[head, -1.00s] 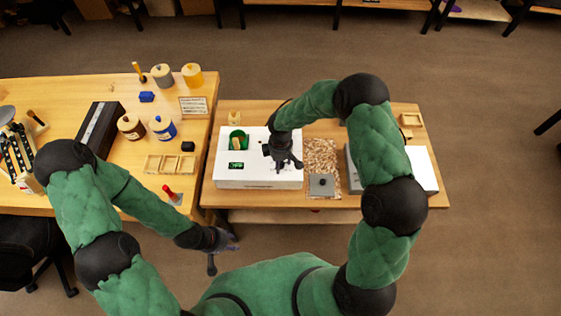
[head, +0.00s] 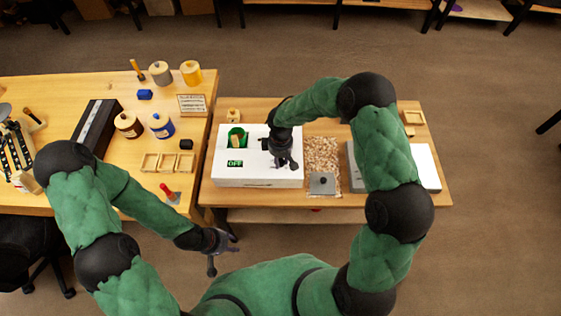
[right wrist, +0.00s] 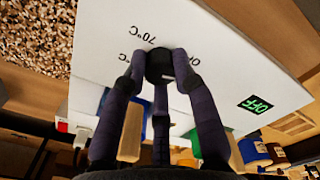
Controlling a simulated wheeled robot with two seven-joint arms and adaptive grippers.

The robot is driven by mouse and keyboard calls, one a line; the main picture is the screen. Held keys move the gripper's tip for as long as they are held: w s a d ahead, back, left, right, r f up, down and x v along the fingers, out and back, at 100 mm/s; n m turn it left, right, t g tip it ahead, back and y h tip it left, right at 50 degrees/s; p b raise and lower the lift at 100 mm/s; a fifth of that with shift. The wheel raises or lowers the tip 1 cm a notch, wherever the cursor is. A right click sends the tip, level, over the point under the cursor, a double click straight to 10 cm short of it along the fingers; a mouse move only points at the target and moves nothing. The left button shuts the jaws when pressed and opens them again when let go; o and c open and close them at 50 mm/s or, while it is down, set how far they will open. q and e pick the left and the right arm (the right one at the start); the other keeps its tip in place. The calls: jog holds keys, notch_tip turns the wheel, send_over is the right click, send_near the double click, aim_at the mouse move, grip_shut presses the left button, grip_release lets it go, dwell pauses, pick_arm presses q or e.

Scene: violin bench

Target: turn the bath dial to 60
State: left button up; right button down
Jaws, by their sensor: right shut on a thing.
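The bath (head: 230,176) is a white box on the low wooden table, with a green-lined opening at its left and a small green display (head: 235,163) reading OFF. In the right wrist view the display (right wrist: 255,104) also reads OFF. My right gripper (head: 284,163) is over the right part of the bath top. It is shut on the black dial (right wrist: 159,66), whose white pointer mark shows beside the "OF…" lettering. A "70°C" label is printed nearby; other labels are partly hidden by the fingers. My left gripper (head: 222,251) is empty and open, in front of the table.
A cork-like granule mat (head: 322,153) and a grey block with a knob (head: 322,183) lie right of the bath. A grey and white box stands further right. The left bench (head: 90,90) holds jars, small trays and a red-handled tool.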

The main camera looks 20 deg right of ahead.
jog(key=m+b, duration=0.3)
jog(key=shift+f+m, duration=0.15)
jog(key=shift+m, duration=0.25)
jog(key=m+b, duration=0.2)
jog(key=m, duration=0.1)
jog(key=m+b, duration=0.2)
jog(key=m, duration=0.2)
jog(key=shift+w, duration=0.1)
jog(key=m+b, duration=0.2)
jog(key=m, duration=0.2)
jog(key=shift+m, duration=0.3)
jog(key=m+b, duration=0.2)
jog(key=m, duration=0.2)
jog(key=shift+m, duration=0.3)
jog(key=m+b, duration=0.1)
jog(key=m, duration=0.3)
jog(key=shift+m, duration=0.3)
jog(key=m+b, duration=0.1)
jog(key=m, duration=0.3)
jog(key=shift+b, duration=0.3)
jog(key=shift+r+m+b, duration=0.2)
jog(key=shift+m+b, duration=0.15)
jog(key=shift+m, duration=1.75)
